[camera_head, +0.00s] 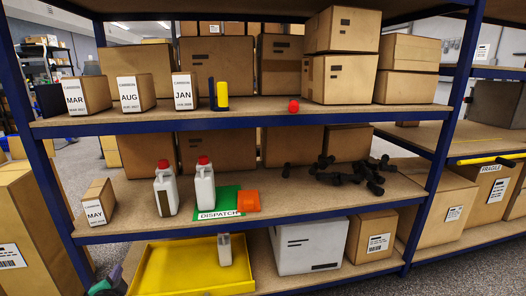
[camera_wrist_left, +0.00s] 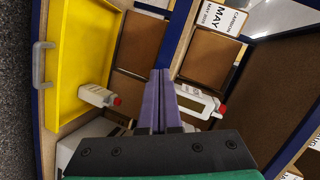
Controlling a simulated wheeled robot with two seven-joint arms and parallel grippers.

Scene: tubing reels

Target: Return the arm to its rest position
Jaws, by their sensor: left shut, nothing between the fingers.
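My left gripper (camera_head: 112,277) shows at the lower left edge of the head view, in front of the shelf rack and left of the yellow tray (camera_head: 150,262). In the left wrist view its two purple fingers (camera_wrist_left: 160,98) lie together, shut with nothing between them. Only a small part of the left arm shows in the head view. My right gripper is in neither view.
A blue post (camera_head: 48,190) stands close to my left gripper. The middle shelf holds two white red-capped bottles (camera_head: 165,190), a green dispatch mat (camera_head: 232,197) and dark fittings (camera_head: 357,170). A white bottle (camera_head: 224,249) is in the tray. Cartons (camera_head: 30,235) stand left.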

